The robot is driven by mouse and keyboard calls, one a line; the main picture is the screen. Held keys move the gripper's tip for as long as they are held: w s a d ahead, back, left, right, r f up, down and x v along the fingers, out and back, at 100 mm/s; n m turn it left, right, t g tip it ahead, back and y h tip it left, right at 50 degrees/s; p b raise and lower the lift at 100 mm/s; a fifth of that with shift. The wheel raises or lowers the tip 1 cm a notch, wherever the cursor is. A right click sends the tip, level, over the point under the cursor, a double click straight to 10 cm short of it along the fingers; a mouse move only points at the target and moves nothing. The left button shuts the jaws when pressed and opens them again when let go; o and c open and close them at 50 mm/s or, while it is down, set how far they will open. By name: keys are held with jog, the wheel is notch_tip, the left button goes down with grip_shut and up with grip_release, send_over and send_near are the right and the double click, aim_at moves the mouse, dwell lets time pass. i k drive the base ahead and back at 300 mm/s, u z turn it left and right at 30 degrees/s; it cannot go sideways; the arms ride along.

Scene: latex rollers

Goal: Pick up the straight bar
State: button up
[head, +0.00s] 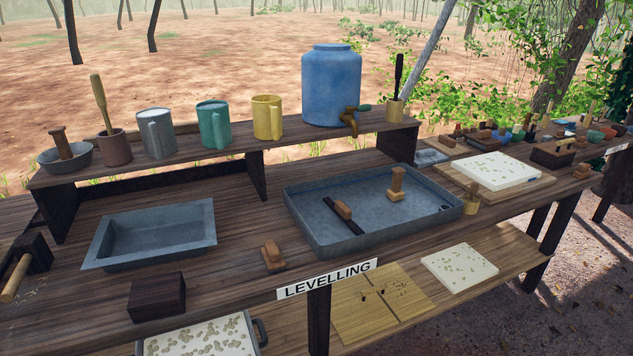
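A dark, thin straight bar with a brown wooden grip (343,210) lies at a slant on the floor of the large grey metal tray (298,222). The tray sits on the wooden bench, behind the LEVELLING sign (327,279). A wooden stamp-like tool with an upright knob (397,184) stands in the same tray, right of the bar and apart from it. My gripper is not in view.
A smaller grey basin (152,235), a dark block (157,297) and a small wooden tool (272,257) stand on the bench left of the tray. A raised shelf behind holds mugs (214,125) and a blue barrel (331,85) with a tap above the tray's back.

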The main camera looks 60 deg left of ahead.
aim_at(338, 207)
jog(key=u, duration=2.55)
jog(key=i, duration=0.2)
jog(key=z, duration=0.45)
